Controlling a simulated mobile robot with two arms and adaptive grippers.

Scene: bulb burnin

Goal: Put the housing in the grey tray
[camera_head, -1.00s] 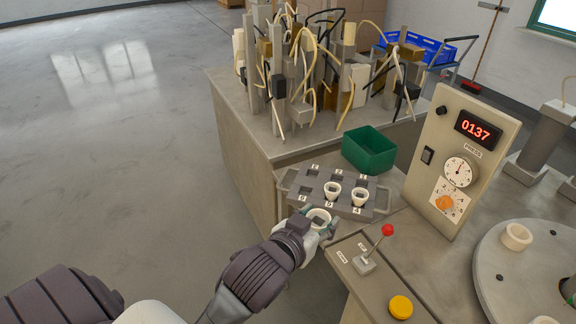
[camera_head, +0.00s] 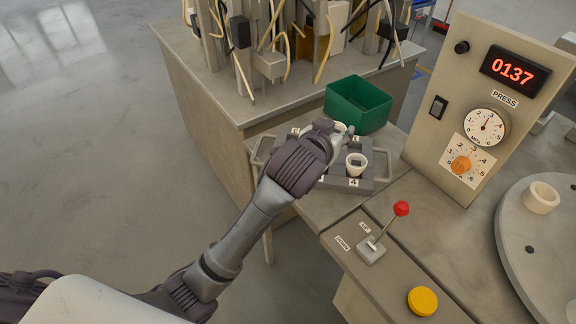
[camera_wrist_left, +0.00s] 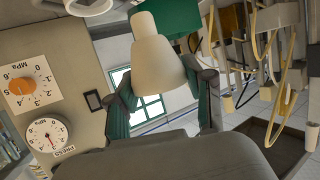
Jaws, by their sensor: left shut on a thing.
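The grey tray (camera_head: 366,185) has numbered pockets and sits on the table corner beside the green bin. One cream, cup-shaped housing (camera_head: 356,162) stands in the tray by the label 4. My left gripper (camera_head: 341,135) is over the far part of the tray and hides several of its pockets. It is shut on another housing (camera_wrist_left: 158,65), which shows between its two fingers in the left wrist view; only a bit of its rim shows in the head view. I cannot tell whether the held housing touches the tray. My right gripper is not in view.
The green bin (camera_head: 358,104) stands right behind the tray. The press panel (camera_head: 488,105) reading 0137 rises to the right. A red-knobbed lever (camera_head: 401,208) and a yellow button (camera_head: 422,300) are in front. A round plate (camera_head: 535,255) carries a cream ring (camera_head: 541,198).

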